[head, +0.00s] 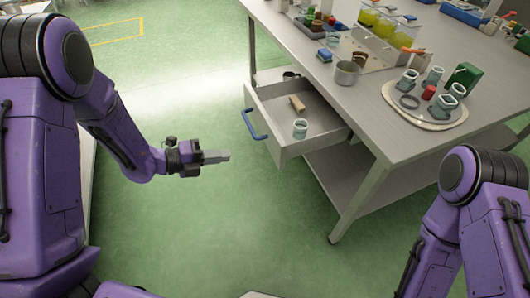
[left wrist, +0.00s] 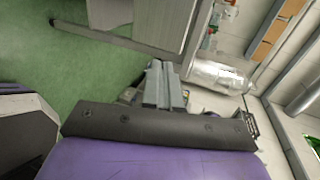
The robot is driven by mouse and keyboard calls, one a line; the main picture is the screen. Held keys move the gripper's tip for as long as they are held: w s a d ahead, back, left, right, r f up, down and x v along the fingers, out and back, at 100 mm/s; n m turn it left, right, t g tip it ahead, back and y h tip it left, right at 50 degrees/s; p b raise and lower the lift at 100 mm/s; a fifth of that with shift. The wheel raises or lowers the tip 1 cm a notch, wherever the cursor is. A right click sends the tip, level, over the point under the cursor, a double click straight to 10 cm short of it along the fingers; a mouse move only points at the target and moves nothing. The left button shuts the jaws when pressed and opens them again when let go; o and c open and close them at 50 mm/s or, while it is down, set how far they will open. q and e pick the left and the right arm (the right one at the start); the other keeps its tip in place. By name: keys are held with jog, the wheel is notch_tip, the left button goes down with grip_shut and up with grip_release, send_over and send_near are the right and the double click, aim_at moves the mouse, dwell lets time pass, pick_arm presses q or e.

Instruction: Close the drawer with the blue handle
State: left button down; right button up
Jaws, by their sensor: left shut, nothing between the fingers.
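The drawer (head: 287,144) with the blue handle (head: 254,124) stands pulled out from under the metal worktable in the head view. A small tan block (head: 297,104) and a greenish glass jar (head: 300,128) are inside it. My left gripper (head: 216,156) is shut and empty, left of the drawer and apart from the handle, with its fingers pointing right. In the left wrist view its closed fingers (left wrist: 163,87) show in the middle. I cannot make out the blue handle in that view. My right gripper is not in view; only the right arm shows at the lower right.
The worktable (head: 365,115) carries a round tray (head: 388,98) with several jars near its front edge, and a metal cup (head: 346,73). The green floor (head: 215,235) before the drawer is clear.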

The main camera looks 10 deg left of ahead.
aim_at(276, 149)
pick_arm(q)
jog(key=x, duration=0.8)
jog(key=p+x, duration=0.1)
jog(key=x, duration=0.3)
jog(key=shift+w+d+r, duration=0.2)
jog(key=shift+d+r, duration=0.05)
jog(key=shift+d, duration=0.15)
jog(key=shift+w+d, duration=0.25)
jog(key=shift+d, duration=0.15)
